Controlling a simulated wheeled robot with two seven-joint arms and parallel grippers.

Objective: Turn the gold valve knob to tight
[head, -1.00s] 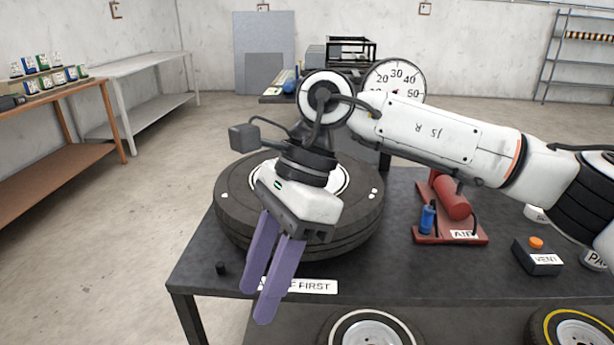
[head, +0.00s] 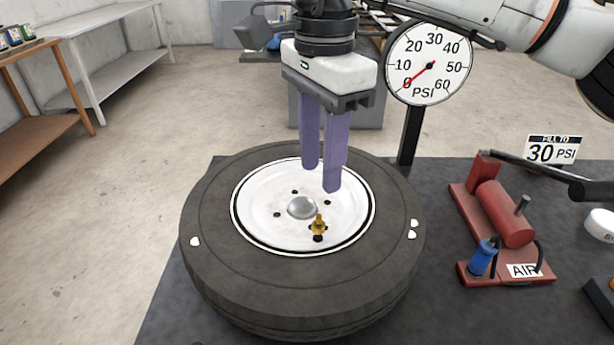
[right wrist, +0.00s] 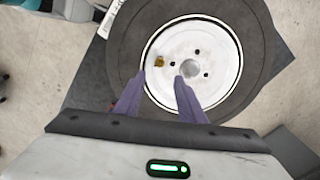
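The gold valve knob (head: 318,225) stands on the white wheel hub (head: 262,215) of a tire (head: 225,265) lying flat on the dark table. It also shows in the right wrist view (right wrist: 159,62), ahead of the fingertips. My right gripper (head: 321,180) points down above the far part of the hub, beyond the knob and apart from it. Its two purple fingers are parted with nothing between them. My left gripper is not in view.
A pressure gauge (head: 429,63) with its needle near 0 stands behind the tire. A red air pump (head: 502,215) with a blue part sits to the right. A "30 PSI" sign (head: 553,150) stands behind the pump. Table between tire and pump is clear.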

